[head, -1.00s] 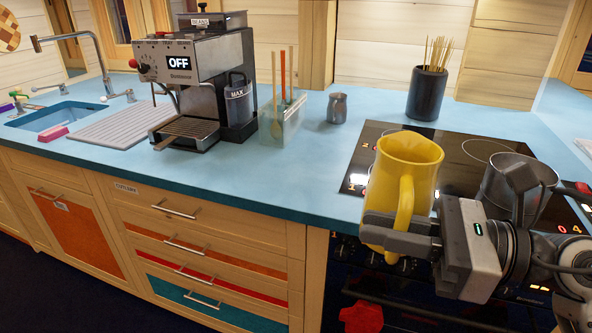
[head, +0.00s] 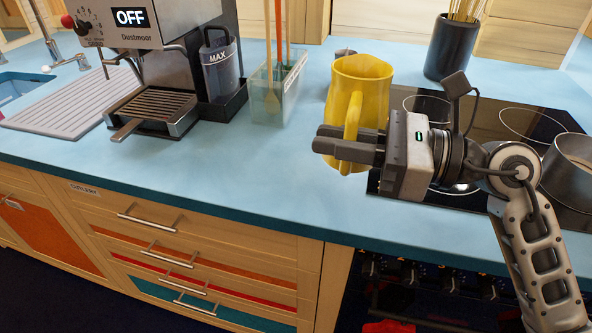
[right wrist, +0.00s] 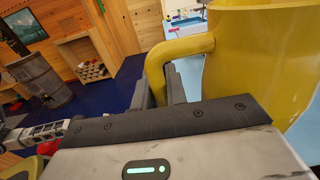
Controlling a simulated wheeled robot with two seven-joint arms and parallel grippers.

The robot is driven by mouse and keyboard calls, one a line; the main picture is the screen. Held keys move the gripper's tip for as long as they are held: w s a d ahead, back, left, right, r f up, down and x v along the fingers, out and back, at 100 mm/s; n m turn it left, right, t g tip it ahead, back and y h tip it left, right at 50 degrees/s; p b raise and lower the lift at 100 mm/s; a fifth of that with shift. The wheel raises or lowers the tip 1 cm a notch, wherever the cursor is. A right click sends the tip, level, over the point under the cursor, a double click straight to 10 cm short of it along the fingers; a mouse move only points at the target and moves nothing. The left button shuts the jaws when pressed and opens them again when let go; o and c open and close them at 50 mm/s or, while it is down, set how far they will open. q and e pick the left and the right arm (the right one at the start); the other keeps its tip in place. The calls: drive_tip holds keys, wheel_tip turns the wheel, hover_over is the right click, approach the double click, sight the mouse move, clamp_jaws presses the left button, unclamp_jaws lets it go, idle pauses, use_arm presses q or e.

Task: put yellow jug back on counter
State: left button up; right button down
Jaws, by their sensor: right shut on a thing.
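The yellow jug (head: 362,88) is upright at the left edge of the black cooktop in the head view, over the blue counter (head: 230,170). My right gripper (head: 335,146) is shut on the jug's handle; its fingers reach across the lower handle from the right. In the right wrist view the jug (right wrist: 262,60) fills the upper right, with its handle between the fingers (right wrist: 165,85). I cannot tell whether the jug's base touches the counter, as the fingers and arm partly hide it. My left gripper is not in view.
A clear bin with utensils (head: 275,90) stands left of the jug, beside the coffee machine (head: 160,60). A small metal pitcher (head: 345,53) is mostly hidden behind the jug. A pot (head: 570,170) sits on the cooktop (head: 520,125). The counter front, left of the jug, is clear.

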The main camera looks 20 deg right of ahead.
drive_tip(key=w+a+f, duration=0.1)
drive_tip(key=w+f, duration=0.5)
drive_tip(key=w+a+f+p, duration=0.1)
drive_tip(key=w+f, duration=0.2)
drive_tip(key=f, duration=0.1)
drive_tip(key=shift+w+a+f, duration=0.1)
drive_tip(key=shift+a, duration=0.25)
drive_tip(key=shift+f, duration=0.15)
drive_tip(key=shift+f, duration=0.1)
drive_tip(key=shift+f, duration=0.15)
drive_tip(key=c, duration=1.5)
unclamp_jaws()
drive_tip(key=shift+o, duration=0.5)
